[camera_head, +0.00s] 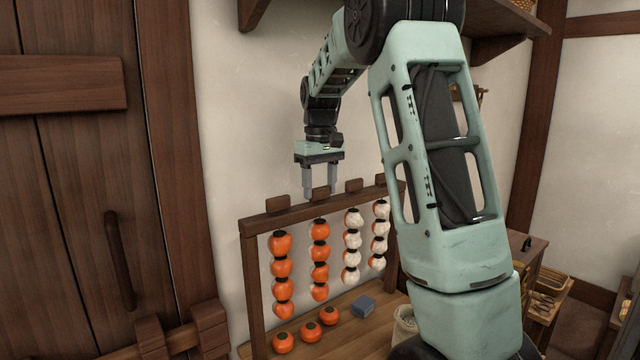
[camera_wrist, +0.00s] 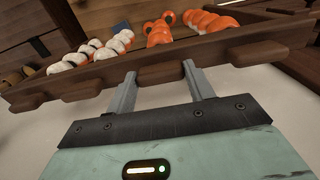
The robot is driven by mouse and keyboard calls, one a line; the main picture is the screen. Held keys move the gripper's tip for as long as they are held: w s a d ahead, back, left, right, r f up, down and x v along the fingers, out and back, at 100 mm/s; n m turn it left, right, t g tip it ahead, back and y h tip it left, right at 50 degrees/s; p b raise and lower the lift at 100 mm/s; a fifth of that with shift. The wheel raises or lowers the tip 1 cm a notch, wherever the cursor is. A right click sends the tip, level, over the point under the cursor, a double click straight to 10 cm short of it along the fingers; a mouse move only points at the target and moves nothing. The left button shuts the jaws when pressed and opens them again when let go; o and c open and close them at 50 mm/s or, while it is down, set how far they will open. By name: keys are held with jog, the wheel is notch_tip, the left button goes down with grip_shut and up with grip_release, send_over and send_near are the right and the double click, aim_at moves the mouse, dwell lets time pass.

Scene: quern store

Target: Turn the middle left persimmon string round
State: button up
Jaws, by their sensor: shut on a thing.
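The middle left persimmon string (camera_head: 320,262) hangs from a wooden rack (camera_head: 262,222), its orange side facing the head camera. Its wooden tab (camera_head: 320,194) sticks up above the top bar. My gripper (camera_head: 321,188) points down over the rack, shut on this tab. In the wrist view the tab (camera_wrist: 162,74) sits between my fingertips (camera_wrist: 160,82). The far left string (camera_head: 281,275) also looks orange. The middle right string (camera_head: 352,246) and the far right string (camera_head: 380,236) show mostly whitish sides with some orange.
Three loose persimmons (camera_head: 309,331) and a blue block (camera_head: 363,306) lie on the wooden bench (camera_head: 345,337) below the strings. Neighbouring tabs stand close on both sides of my gripper. A wooden door (camera_head: 85,200) is at left. A shelf (camera_head: 500,20) hangs above right.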

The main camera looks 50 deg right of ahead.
jog(key=o, duration=1)
notch_tip(320, 180, up, 18)
jog(key=shift+f+b, duration=0.25)
jog(key=shift+b, duration=0.25)
